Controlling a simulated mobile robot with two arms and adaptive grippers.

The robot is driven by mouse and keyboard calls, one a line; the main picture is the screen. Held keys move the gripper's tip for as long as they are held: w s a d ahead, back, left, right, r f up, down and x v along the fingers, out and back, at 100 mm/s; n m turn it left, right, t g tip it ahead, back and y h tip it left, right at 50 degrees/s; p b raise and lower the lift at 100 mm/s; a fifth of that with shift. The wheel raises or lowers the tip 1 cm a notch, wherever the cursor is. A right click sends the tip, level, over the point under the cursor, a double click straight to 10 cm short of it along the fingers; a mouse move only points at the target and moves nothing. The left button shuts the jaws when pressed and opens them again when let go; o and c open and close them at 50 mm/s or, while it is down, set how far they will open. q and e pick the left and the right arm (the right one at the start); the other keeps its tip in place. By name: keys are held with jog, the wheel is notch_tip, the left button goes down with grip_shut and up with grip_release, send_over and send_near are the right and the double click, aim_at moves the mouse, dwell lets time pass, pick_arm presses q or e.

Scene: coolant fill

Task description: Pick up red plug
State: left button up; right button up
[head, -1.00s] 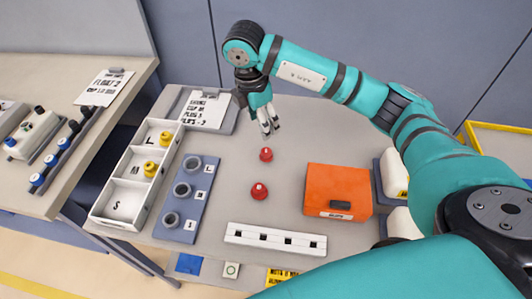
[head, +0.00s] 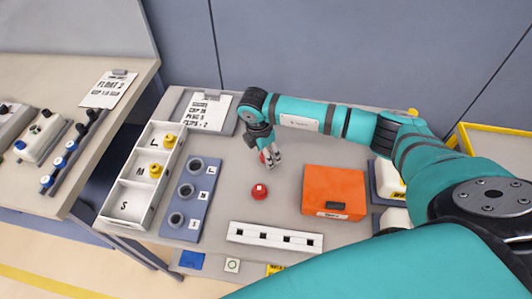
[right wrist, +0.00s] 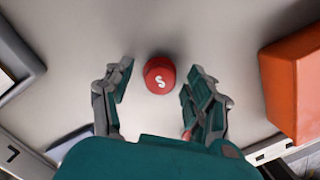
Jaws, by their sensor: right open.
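Two red plugs stand on the grey table. The nearer red plug (head: 260,191) is in clear view. The farther red plug (head: 264,157) is partly hidden by my right gripper (head: 273,160), which is low beside or over it. In the right wrist view, my right gripper (right wrist: 160,72) is open, its fingers apart on either side of a round red plug (right wrist: 159,75) marked S. The fingers do not touch this plug. I cannot tell for certain which of the two it is. My left gripper is not in view.
An orange box (head: 334,191) stands to the right, also in the right wrist view (right wrist: 297,80). A white slotted strip (head: 275,237) lies in front. A blue ring rack (head: 207,187) and white bin tray (head: 122,201) with yellow plugs stand left. A clipboard (head: 207,111) lies behind.

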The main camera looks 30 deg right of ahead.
jog(key=c, duration=0.9)
jog(key=shift+o, duration=0.2)
jog(key=shift+r, duration=0.1)
